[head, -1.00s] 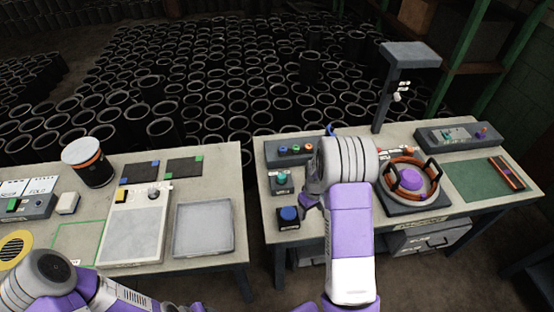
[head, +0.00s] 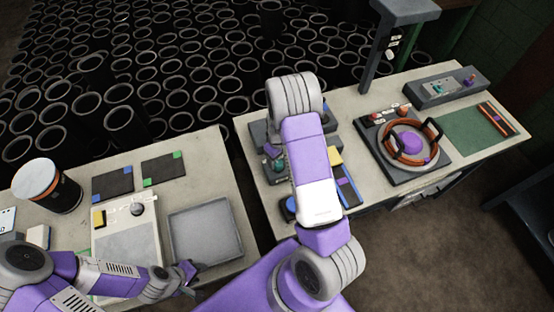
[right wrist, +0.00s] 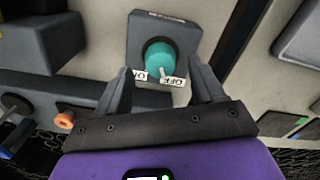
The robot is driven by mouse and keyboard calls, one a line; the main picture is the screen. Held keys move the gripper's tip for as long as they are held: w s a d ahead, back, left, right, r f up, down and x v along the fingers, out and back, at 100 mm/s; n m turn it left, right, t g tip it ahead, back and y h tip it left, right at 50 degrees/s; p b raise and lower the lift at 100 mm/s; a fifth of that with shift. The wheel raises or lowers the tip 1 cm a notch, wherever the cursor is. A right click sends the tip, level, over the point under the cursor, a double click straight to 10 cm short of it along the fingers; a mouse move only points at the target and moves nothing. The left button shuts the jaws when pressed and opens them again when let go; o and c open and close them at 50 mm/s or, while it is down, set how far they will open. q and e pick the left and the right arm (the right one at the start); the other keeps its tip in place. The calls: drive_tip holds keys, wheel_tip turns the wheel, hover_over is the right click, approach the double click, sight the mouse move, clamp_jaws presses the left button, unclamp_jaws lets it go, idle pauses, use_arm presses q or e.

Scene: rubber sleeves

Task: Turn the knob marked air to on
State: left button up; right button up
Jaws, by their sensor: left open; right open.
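A teal knob (right wrist: 160,57) stands on a small grey box (right wrist: 135,38) in the right wrist view, with ON and OFF labels at its edge. A pale pointer mark on it faces the labels, apparently nearer OFF. The box's other label is too small to read. The teal knob also shows in the head view (head: 275,165), partly beside my right arm. My right gripper (right wrist: 162,84) is open, its fingers to either side of the knob's label side, seemingly not touching it. In the head view my arm mostly hides it. My left gripper (head: 187,274) is open and empty by the grey tray.
A blue button (head: 289,206) sits in front of the knob box. A panel with an orange knob (right wrist: 64,120) lies behind it. The grey tray (head: 205,236) is on the left table, across a gap.

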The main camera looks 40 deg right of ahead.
sight(278, 164)
drive_tip(key=shift+f, duration=1.45)
use_arm(q)
drive_tip(key=shift+w, duration=0.1)
use_arm(e)
drive_tip(key=shift+w, duration=0.1)
drive_tip(key=c, duration=1.1)
drive_tip(key=shift+o, duration=0.2)
